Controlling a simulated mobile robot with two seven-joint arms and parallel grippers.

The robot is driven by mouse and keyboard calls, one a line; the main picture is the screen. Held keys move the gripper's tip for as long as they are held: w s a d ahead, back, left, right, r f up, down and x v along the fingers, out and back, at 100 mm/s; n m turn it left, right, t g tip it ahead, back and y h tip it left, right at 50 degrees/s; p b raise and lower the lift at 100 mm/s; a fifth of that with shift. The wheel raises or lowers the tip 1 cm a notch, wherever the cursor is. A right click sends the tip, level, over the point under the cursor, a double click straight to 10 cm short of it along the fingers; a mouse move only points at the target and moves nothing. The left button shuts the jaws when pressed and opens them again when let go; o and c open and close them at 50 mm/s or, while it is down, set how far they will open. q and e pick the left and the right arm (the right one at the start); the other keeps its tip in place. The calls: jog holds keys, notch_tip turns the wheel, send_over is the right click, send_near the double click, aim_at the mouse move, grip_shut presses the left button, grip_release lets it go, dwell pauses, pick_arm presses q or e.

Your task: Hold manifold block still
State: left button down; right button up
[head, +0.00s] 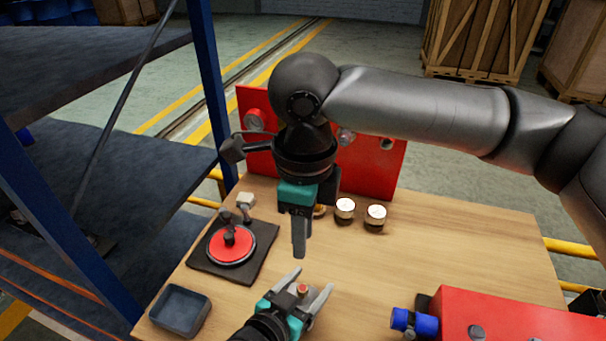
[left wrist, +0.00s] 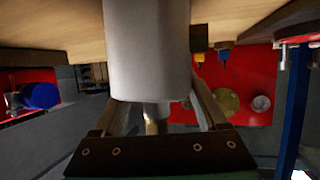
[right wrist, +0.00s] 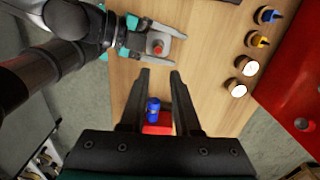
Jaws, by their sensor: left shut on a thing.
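The manifold block (right wrist: 162,47) is a small grey piece with a reddish round fitting on top. My left gripper (right wrist: 157,36) is shut on it, one finger on each side; the pair also shows low in the head view, above the table. In the left wrist view the block (left wrist: 147,50) looks large and grey, with a brass-coloured fitting below it, and hides much of the fingers. My right gripper (head: 299,250) points down above and behind the left one in the head view. In the right wrist view its fingers (right wrist: 160,73) are apart, with nothing gripped.
The wooden table (head: 480,240) has clear room in the middle. A dark plate with a red disc (head: 232,246) and a grey tray (head: 180,311) are at left. Gauges (head: 376,214) stand before a red panel (head: 385,165). A red box (head: 520,318) with a blue cylinder is at right.

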aim_at(302, 288)
notch_tip(302, 288, down, 14)
jog(key=m, duration=1.1)
jog(key=shift+r+m, duration=0.15)
jog(key=shift+m, duration=0.15)
grip_shut()
jog(key=shift+o, duration=1.1)
grip_release()
